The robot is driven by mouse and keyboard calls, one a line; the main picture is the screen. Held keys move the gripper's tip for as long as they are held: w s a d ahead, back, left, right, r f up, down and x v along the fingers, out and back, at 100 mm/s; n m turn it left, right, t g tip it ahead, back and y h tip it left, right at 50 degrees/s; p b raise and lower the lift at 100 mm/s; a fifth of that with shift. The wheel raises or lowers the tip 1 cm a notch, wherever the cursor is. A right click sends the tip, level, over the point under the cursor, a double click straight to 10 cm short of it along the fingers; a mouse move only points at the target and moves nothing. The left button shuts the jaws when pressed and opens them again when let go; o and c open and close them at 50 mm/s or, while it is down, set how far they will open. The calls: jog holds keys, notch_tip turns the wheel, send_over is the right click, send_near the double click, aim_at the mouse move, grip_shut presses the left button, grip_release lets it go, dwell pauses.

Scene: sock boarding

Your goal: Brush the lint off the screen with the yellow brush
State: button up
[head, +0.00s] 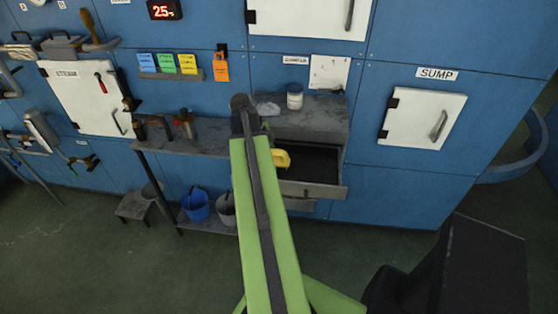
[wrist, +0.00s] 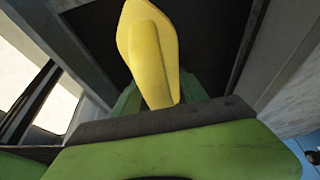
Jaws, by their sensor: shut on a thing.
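The yellow brush (head: 282,158) shows in the head view just right of the end of my arm, in front of an open drawer (head: 312,191). In the wrist view the brush (wrist: 150,50) is large and close, rising from my green and dark gripper (wrist: 152,105). My gripper is shut on the brush; its jaws are mostly hidden behind my arm in the head view. The bristles cannot be made out. A dark flat surface (head: 312,164) lies inside the drawer; I cannot tell whether it is the screen. No lint can be made out.
A grey shelf (head: 212,133) with taps stands left of the drawer. A white jar (head: 295,96) and a pale crumpled cloth (head: 266,109) sit on the ledge above the drawer. A blue bucket (head: 196,206) stands below. The floor at front left is clear.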

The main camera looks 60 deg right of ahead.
jog(key=shift+w+a, duration=0.35)
jog(key=shift+w, duration=0.45)
jog(key=shift+w+a, duration=0.3)
jog(key=shift+w, duration=0.5)
notch_tip(320, 180, up, 6)
jog(key=p, duration=0.6)
notch_tip(320, 180, up, 3)
jog(key=p, duration=0.3)
